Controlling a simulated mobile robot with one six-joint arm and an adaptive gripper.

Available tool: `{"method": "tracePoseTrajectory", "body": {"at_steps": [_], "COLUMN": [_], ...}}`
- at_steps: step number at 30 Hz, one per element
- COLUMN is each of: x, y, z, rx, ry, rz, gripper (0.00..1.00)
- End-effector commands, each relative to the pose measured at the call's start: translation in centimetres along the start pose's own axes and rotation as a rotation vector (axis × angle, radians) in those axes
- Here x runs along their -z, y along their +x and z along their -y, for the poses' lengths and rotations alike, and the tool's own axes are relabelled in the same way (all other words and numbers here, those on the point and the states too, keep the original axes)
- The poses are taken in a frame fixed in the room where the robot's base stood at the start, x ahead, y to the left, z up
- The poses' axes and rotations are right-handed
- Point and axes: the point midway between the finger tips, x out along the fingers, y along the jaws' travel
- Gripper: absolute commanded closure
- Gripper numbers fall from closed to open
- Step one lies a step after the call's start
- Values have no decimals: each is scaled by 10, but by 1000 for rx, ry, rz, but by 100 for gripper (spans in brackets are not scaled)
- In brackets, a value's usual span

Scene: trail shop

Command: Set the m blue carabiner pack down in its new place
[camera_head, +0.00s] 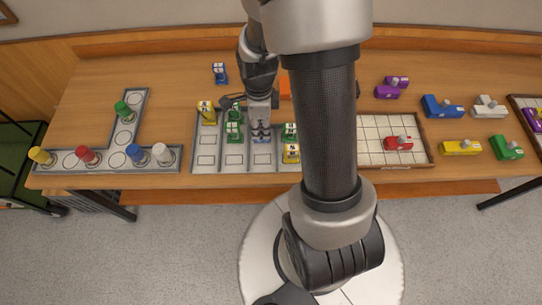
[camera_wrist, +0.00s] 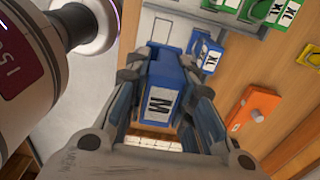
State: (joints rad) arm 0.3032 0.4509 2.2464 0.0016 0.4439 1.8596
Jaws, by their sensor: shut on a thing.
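My gripper (camera_head: 261,122) is shut on the blue carabiner pack (camera_wrist: 163,88), whose white label reads M in the wrist view. The pack sits between the two fingers (camera_wrist: 160,78). In the head view it shows small below the gripper, over the grey slotted tray (camera_head: 207,160). I cannot tell whether it touches the tray. The tray has outlined rectangular slots. A yellow pack (camera_head: 207,117), green packs (camera_head: 234,131) and another yellow pack (camera_head: 292,154) stand on it. My arm hides the tray's right part.
Another blue pack (camera_head: 219,74) stands on the table behind the tray. An L-shaped rack (camera_head: 105,167) with coloured round pieces is at left. A gridded tray (camera_head: 376,154) with a red block (camera_head: 399,143) is at right. An orange block (camera_wrist: 254,108) lies on the wood.

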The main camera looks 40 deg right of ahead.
Motion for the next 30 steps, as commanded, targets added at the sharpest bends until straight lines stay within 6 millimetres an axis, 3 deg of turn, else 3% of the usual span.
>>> {"method": "tracePoseTrajectory", "body": {"at_steps": [1, 10, 20, 27, 30], "x": [0, 0, 0, 0, 0], "y": [20, 96, 125, 160, 161], "z": [-2, -1, 0, 0, 0], "rx": [-7, -3, 0, -2, 2], "ry": [0, 0, 0, 0, 0], "rz": [-2, -1, 0, 0, 0], "gripper": [100, 100, 100, 100, 100]}}
